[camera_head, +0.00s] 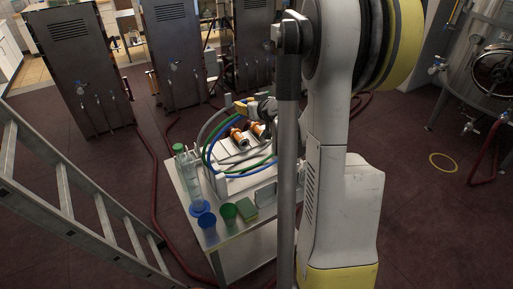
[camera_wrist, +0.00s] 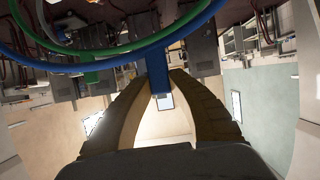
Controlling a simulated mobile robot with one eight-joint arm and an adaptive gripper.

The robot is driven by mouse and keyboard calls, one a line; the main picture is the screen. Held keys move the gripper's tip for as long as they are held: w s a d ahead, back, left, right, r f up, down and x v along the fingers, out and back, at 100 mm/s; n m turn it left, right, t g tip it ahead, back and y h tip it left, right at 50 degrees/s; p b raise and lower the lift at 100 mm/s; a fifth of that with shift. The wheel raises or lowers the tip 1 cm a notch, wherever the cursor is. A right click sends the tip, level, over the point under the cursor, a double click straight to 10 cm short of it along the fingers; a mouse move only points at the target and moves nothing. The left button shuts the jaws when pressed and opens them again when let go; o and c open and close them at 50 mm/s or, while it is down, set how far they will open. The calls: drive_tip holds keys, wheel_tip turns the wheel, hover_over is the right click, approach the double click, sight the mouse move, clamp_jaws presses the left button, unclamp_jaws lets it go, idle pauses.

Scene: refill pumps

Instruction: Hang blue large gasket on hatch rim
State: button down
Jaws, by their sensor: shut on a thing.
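The blue large gasket (camera_head: 205,146) rises as a big arc above the cart in the head view. Its blue band and blue tab (camera_wrist: 157,72) show in the wrist view. My gripper (camera_wrist: 160,88) is shut on the blue tab, which sits between its two curved fingers. In the head view my gripper (camera_head: 242,104) is at the top of the blue arc, partly hidden by my arm. The round hatch (camera_head: 496,71) is on the steel tank (camera_head: 465,50) at the far right, well away from my gripper.
A white cart (camera_head: 243,240) carries a green gasket (camera_wrist: 75,48), orange-ended parts (camera_head: 238,135), blue cup (camera_head: 207,225), green cup (camera_head: 229,212) and a clear bottle (camera_head: 188,170). A ladder (camera_head: 75,200) stands left. A yellow ring (camera_head: 443,162) and red hoses (camera_head: 156,190) lie on the floor.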

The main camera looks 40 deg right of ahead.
wheel_tip(320, 180, up, 8)
drive_tip(key=p, duration=0.5)
drive_tip(key=shift+r, duration=0.25)
drive_tip(key=shift+s, duration=0.1)
drive_tip(key=s+a, duration=0.2)
drive_tip(key=s, duration=0.8)
drive_tip(key=s+a, duration=0.3)
drive_tip(key=s, duration=0.8)
drive_tip(key=shift+s+p, duration=0.15)
drive_tip(key=shift+p, duration=0.25)
idle(0.5)
drive_tip(key=shift+a, duration=0.1)
